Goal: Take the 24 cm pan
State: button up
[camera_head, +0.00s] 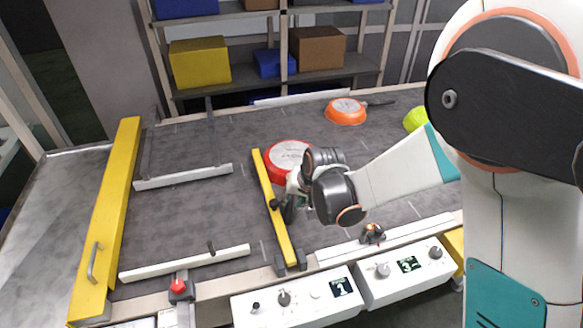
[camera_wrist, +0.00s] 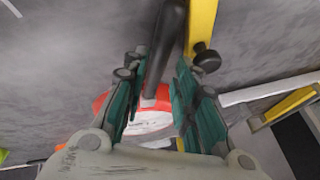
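A red pan (camera_head: 285,151) lies upside down on the grey conveyor, against the yellow bar, with print on its pale base too small to read. My wrist hides its near side in the head view. In the wrist view the red pan (camera_wrist: 103,102) shows beyond my fingers, with its black handle (camera_wrist: 170,40) running toward the top. My gripper (camera_wrist: 160,100) is open, with one teal-padded finger on each side of the handle line and gaps visible. An orange pan (camera_head: 345,112) and a yellow-green pan (camera_head: 414,119) lie farther back and right.
The yellow bar (camera_head: 263,190) with a black knob crosses the belt beside the red pan. White guide rails (camera_head: 185,177) stand on the belt at left. Control boxes (camera_head: 295,300) line the front edge. Shelves with boxes stand behind.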

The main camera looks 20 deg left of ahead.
aim_at(290, 202)
jog(key=b+x, duration=0.2)
jog(key=x, duration=0.3)
jog(key=shift+w+f, duration=0.1)
jog(key=shift+w, duration=0.1)
grip_shut()
